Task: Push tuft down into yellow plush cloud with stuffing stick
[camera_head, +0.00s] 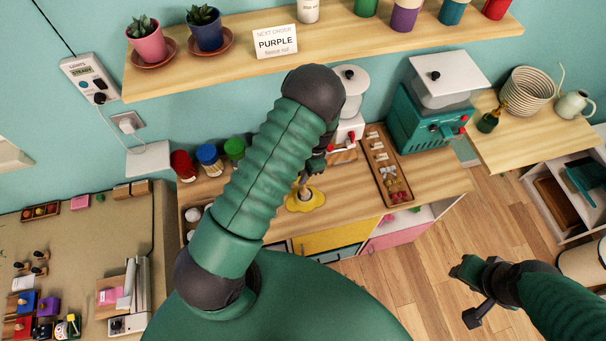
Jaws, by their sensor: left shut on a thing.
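The yellow plush cloud (316,204) lies on the wooden workbench, just below my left gripper. My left arm crosses the middle of the head view and hides part of the bench. My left gripper (306,176) points down over the cloud and is shut on the stuffing stick (303,186), a thin brownish tool whose lower end is at the cloud's middle. A small pale patch shows there; I cannot tell the tuft apart from the stick end. My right gripper (474,291) hangs over the floor at the lower right, away from the bench; its finger opening is unclear.
Red, blue and green lidded jars (209,160) stand left of my arm. A wooden tray (388,168) of small parts lies right of the cloud. A teal machine (431,118) stands beyond it. A shelf (352,32) with pots and a sign runs above.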

